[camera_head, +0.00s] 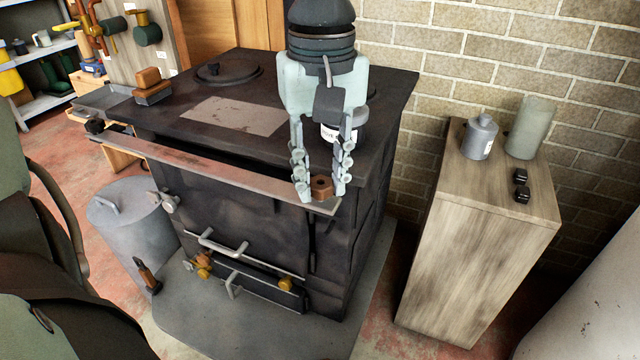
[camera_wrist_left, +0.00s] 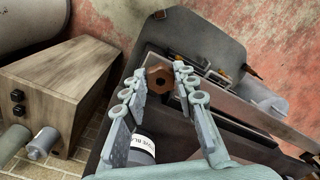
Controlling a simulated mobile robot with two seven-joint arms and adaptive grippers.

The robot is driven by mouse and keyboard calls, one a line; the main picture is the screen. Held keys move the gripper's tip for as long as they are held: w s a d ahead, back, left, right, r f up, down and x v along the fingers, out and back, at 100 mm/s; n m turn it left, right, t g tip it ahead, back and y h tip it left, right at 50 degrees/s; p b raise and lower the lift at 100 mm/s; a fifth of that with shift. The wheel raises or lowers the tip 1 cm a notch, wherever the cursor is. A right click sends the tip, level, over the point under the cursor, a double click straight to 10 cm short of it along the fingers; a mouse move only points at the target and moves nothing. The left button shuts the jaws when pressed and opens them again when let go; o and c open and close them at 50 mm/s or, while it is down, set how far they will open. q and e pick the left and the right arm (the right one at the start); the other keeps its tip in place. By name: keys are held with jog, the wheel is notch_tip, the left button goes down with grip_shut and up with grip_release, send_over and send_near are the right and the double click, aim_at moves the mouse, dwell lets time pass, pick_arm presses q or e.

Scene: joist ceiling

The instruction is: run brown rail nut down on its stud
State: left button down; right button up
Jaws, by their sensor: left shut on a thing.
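The brown rail nut (camera_head: 321,187) is at the right end of the long metal rail (camera_head: 230,174) along the stove's front. My left gripper (camera_head: 321,180) points down over that end, with its fingers closed on the nut's sides. In the left wrist view the nut (camera_wrist_left: 159,78) shows between the fingertips (camera_wrist_left: 161,84), with a dark hole in its middle. The stud is hidden by the nut and fingers, so I cannot tell how far the nut is down. My right gripper is not in view.
The black stove (camera_head: 250,230) fills the middle. A labelled dark tin (camera_head: 347,131) stands close behind my left fingers. A wooden cabinet (camera_head: 470,250) with a grey bottle (camera_head: 480,138) stands right, across a gap.

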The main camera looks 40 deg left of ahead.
pick_arm(q)
jog(key=m, duration=0.3)
jog(key=shift+w+r, duration=0.15)
jog(key=shift+r, duration=0.05)
jog(key=shift+m, duration=0.3)
jog(key=m, duration=0.2)
jog(key=shift+m, duration=0.4)
jog(key=c, duration=1.6)
grip_release()
jog(key=o, duration=0.5)
jog(key=shift+f, duration=0.15)
